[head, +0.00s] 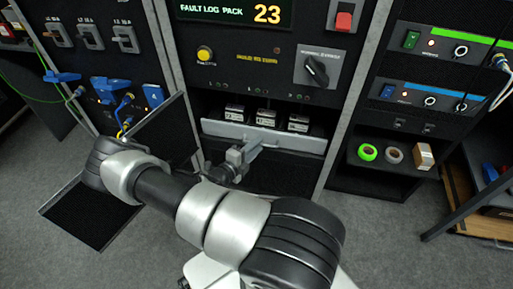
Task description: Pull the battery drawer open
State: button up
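The battery drawer (305,142) is in the lower middle of the central rack. It has a light grey front panel. Several dark battery packs with pale labels, one of them a battery pack (298,123), show behind and above the panel, so the drawer stands at least partly out. My gripper (247,150) is at the drawer front, left of its middle, and seems to touch or nearly touch it. The fingers are small and partly merge with the grey panel. I cannot tell whether they are around a handle, and no handle shows clearly.
A black cabinet door (158,132) stands open left of the drawer. A dark panel (92,212) lies on the floor at lower left. A shelf with tape rolls (367,152) and a small box (424,156) is at right. A wooden bench (480,205) stands far right.

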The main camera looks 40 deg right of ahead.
jog(key=shift+d, duration=0.1)
grip_shut()
jog(key=s+a, duration=2.2)
jog(key=a, duration=0.4)
jog(key=shift+s+a, duration=0.25)
jog(key=shift+s, duration=0.1)
grip_release()
